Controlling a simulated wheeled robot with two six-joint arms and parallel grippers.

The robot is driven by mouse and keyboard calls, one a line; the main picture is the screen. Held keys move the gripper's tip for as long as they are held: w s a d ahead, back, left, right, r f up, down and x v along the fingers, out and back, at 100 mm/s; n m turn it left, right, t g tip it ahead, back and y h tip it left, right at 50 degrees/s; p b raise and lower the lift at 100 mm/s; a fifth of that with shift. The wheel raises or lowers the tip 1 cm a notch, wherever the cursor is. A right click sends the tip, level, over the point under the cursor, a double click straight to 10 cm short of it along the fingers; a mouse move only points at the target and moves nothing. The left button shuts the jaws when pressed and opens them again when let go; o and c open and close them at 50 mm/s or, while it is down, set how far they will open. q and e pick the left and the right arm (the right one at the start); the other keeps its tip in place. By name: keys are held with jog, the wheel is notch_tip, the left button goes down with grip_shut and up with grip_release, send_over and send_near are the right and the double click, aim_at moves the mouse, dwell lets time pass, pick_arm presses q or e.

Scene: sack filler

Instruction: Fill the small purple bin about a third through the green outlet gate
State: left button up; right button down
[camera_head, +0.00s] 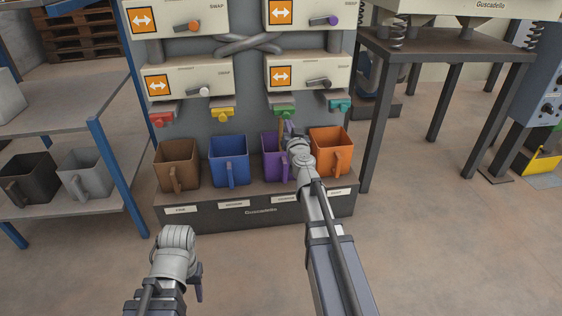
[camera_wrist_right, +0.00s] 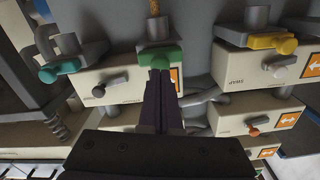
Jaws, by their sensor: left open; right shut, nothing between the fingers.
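The purple bin (camera_head: 270,160) stands on the dark ledge under the green outlet gate (camera_head: 284,112), partly hidden by my right arm. My right gripper (camera_head: 287,127) is shut and empty, its fingertips at the green gate. In the right wrist view the shut fingers (camera_wrist_right: 160,77) point at the green gate (camera_wrist_right: 158,56) and seem to touch it. A thin yellow-brown stream (camera_wrist_right: 154,8) shows beyond the gate's outlet. The fill inside the purple bin cannot be seen. My left gripper (camera_head: 198,288) is open and low in front, away from the bins.
Brown (camera_head: 178,165), blue (camera_head: 229,160) and orange (camera_head: 332,150) bins share the ledge (camera_head: 250,211). Red (camera_head: 162,119), yellow (camera_head: 222,114) and teal (camera_head: 340,105) gates hang above them. A shelf (camera_head: 60,207) stands left, a metal table (camera_head: 440,45) right. The front floor is clear.

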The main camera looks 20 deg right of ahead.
dwell(0.4)
jog(key=shift+x, duration=2.5)
send_near(286, 117)
jog(key=shift+d+f, duration=0.1)
jog(key=shift+d, duration=0.1)
jog(key=shift+w, duration=0.1)
